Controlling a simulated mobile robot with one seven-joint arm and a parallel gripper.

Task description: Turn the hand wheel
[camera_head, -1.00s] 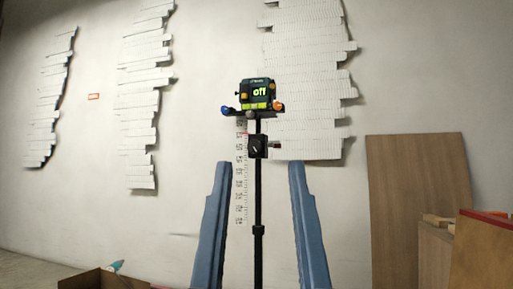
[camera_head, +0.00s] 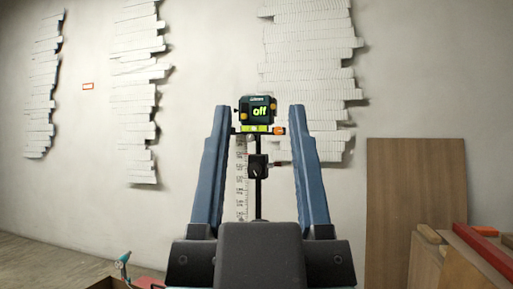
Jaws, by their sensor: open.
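A dark boxed device (camera_head: 259,112) with a lit green "off" display sits on top of a thin black pole (camera_head: 258,203). A small black clamp with a round knob (camera_head: 257,166) is on the pole below it. I cannot make out a clear hand wheel; this knob is the only wheel-like part I see, and I cannot tell if it is the one. My gripper (camera_head: 259,108) is open, with its two blue fingers pointing up. In the picture the device and knob appear between the fingers. I see no contact, and the depth between them is unclear. My gripper's body hides the pole's lower end.
White layered reliefs (camera_head: 308,70) hang on the pale wall. A marked ruler strip (camera_head: 241,180) stands beside the pole. A brown board (camera_head: 417,195) leans at the right, with wooden boxes (camera_head: 462,270) in front. A box with a small teal item (camera_head: 124,262) is at lower left.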

